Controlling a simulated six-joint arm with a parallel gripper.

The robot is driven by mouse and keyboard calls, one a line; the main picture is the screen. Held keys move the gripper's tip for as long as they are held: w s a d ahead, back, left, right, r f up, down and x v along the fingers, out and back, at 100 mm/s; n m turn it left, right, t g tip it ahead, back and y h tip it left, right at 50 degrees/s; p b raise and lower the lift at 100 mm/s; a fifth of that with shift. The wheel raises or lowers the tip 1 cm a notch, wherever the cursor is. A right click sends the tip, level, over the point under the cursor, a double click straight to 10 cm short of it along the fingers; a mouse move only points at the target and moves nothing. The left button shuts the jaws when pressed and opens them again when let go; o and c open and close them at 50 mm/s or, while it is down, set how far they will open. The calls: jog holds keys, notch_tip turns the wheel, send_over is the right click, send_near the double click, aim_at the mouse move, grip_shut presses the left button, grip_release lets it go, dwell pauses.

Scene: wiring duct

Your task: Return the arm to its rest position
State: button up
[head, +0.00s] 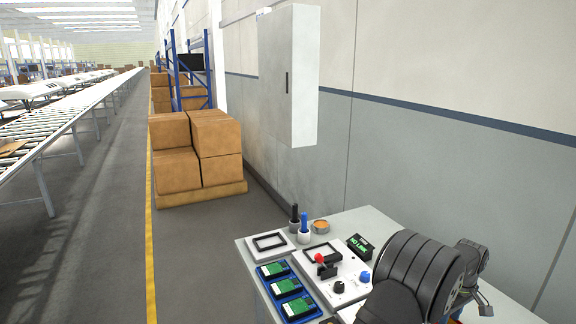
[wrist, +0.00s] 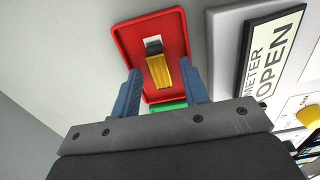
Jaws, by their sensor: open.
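My gripper (wrist: 160,68) shows in the wrist view with its two blue fingers spread apart. A small yellow piece with a dark end (wrist: 162,72) lies in a red tray (wrist: 125,36), seen between the fingers with a gap on each side. The fingers overlap the near part of the tray in the picture; I cannot tell how far above it they are. In the head view my dark arm fills the lower right, and I cannot make out the gripper there.
A panel marked METER OPEN (wrist: 271,50) lies right of the red tray. The grey bench (head: 252,262) holds a blue tray with green boards (head: 285,287), a red-knobbed control panel (head: 345,290), a NO LINK display (head: 360,246) and two upright tools (head: 304,226). A wall cabinet (head: 287,80) hangs behind.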

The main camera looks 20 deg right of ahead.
jog(key=shift+r, duration=1.95)
